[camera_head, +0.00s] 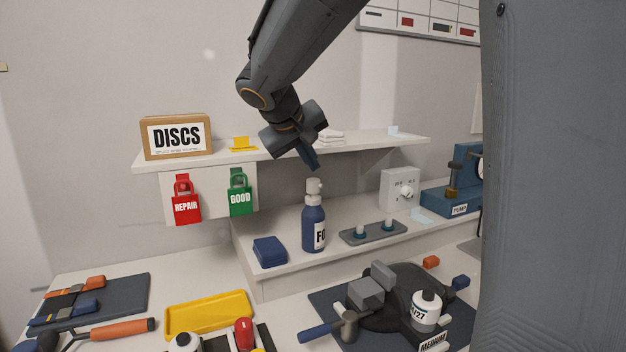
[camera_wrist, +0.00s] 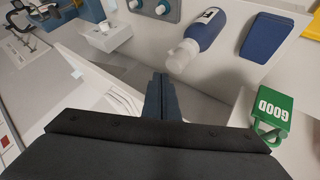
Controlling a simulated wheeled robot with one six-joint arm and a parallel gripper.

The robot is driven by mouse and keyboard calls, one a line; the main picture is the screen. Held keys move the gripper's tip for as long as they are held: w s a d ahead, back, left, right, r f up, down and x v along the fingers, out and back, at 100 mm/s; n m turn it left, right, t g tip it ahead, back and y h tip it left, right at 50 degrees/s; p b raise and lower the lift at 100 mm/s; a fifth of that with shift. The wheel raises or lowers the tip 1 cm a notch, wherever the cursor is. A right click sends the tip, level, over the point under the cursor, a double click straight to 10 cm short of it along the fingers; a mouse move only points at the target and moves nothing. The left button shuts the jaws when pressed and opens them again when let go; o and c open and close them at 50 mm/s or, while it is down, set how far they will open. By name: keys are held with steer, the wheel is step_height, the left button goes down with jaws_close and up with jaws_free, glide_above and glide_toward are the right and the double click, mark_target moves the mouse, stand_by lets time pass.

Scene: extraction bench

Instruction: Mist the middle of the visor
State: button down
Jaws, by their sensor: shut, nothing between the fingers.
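A blue bottle (camera_head: 314,230) with a white cap and a partly visible label starting "FO" stands upright on the raised bench step. It also shows in the wrist view (camera_wrist: 207,32), cap toward my gripper. My gripper (camera_head: 313,163) is shut and empty, just above the bottle's cap and apart from it, near the shelf's front edge. Its closed fingers show in the wrist view (camera_wrist: 161,80). I cannot pick out a visor for certain; a dark rounded fixture (camera_head: 385,318) with grey blocks sits on a dark mat at the lower right.
The white shelf (camera_head: 375,146) carries a DISCS box (camera_head: 176,137) and runs close behind my gripper. Red REPAIR (camera_head: 186,205) and green GOOD (camera_head: 240,198) tags hang below. A blue block (camera_head: 270,251) stands left of the bottle, a grey tray (camera_head: 373,233) right.

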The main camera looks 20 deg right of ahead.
mark_target(311, 181)
steer(key=shift+f+b, duration=0.2)
steer(key=shift+b, duration=0.1)
steer(key=shift+f+b, duration=0.3)
steer(key=shift+b, duration=0.05)
steer(key=shift+f+b, duration=0.55)
steer(key=shift+b, duration=0.05)
stand_by(0.8)
steer(key=shift+r, duration=0.1)
steer(key=shift+r+p, duration=0.65)
steer(key=shift+r, duration=0.3)
step_height(311, 181, up, 6)
steer(key=p, duration=0.3)
steer(key=shift+p, duration=0.4)
steer(key=shift+f, duration=0.1)
stand_by(2.1)
